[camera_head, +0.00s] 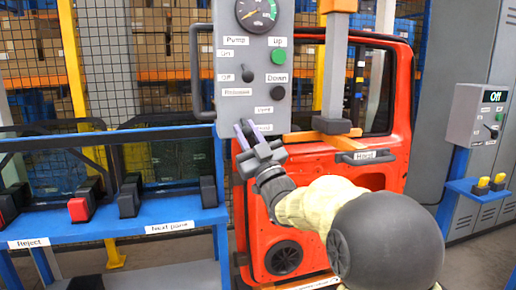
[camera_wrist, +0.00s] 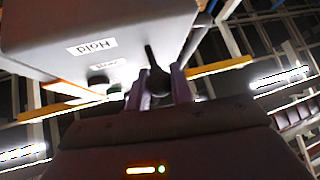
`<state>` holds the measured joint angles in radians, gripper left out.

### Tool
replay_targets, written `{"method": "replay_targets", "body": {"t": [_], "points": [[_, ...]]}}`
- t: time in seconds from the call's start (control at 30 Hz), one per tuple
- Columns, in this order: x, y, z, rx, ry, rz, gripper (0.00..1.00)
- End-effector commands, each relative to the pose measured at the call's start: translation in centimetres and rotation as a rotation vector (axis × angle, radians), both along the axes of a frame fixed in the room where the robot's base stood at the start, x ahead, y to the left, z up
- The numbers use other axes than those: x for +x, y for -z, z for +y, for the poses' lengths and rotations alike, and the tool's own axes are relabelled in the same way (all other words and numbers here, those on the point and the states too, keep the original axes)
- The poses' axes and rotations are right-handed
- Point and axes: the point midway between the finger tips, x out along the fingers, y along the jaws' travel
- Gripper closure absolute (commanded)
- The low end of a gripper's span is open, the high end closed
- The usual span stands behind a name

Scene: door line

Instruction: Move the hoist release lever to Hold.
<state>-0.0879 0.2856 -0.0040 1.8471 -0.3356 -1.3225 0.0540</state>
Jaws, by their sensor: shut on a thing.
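The grey hoist control panel (camera_head: 228,112) hangs in front of the red door. Its lower labels read Release (camera_head: 237,92), Vent (camera_head: 263,109) and Hold (camera_head: 264,127). In the head view my gripper hides the lever. I cannot tell which label it points to.
Above are a gauge (camera_head: 257,12), a pump switch (camera_head: 247,73), a green Up button (camera_head: 279,56) and a dark Down button (camera_head: 276,90). The red door (camera_head: 385,120) is behind. A blue rack (camera_head: 110,224) stands left; a grey cabinet (camera_head: 478,115) stands right.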

Motion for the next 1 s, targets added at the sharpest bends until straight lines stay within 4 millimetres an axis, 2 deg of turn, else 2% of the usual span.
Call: {"method": "replay_targets", "body": {"t": [0.03, 0.1, 0.5, 0.97, 1.0], "points": [[0.1, 1.1, 0.2, 0.002, -0.003, -0.016, 1.0], [0.1, 1.2, 0.1, 0.007, -0.002, -0.04, 1.0], [0.5, 1.2, -0.7, 0.022, 0.012, -0.128, 1.0], [0.6, 1.1, -1.0, 0.022, 0.016, -0.137, 1.0], [0.6, 1.1, -1.0, 0.022, 0.016, -0.137, 0.75]]}}
